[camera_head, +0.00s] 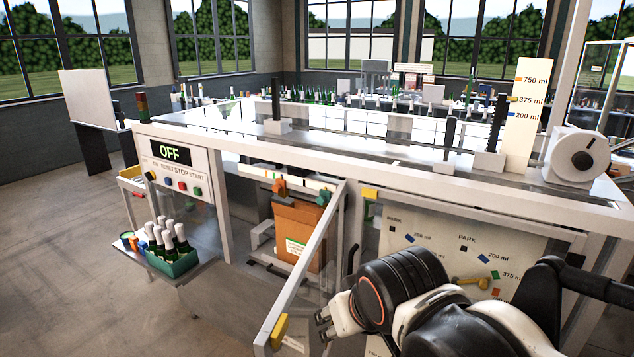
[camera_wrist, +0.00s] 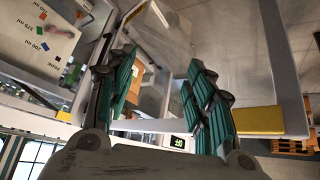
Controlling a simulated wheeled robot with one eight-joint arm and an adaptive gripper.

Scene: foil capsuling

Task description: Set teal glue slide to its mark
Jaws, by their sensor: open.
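The teal glue slide (camera_head: 323,198) sits toward the right end of a pale rail (camera_head: 255,173) above an orange-brown glue unit (camera_head: 297,232), inside the machine. An orange slide (camera_head: 279,187) is to its left. The rail carries small coloured marks, too small to tell which is teal's. The clear door in front stands swung out, with a yellow handle (camera_head: 279,332) at its free edge. My gripper (camera_head: 325,325) is open and empty, just right of this handle and well apart from the slide. The wrist view shows its teal-padded fingers (camera_wrist: 165,100) spread, with the yellow handle (camera_wrist: 258,121) beside them.
The door frame (camera_head: 307,264) stands between my gripper and the glue unit. A panel with PARK and volume marks (camera_head: 425,225) is at right. A control box reading OFF (camera_head: 170,152) and a green crate of bottles (camera_head: 172,263) are at left. Floor at front left is clear.

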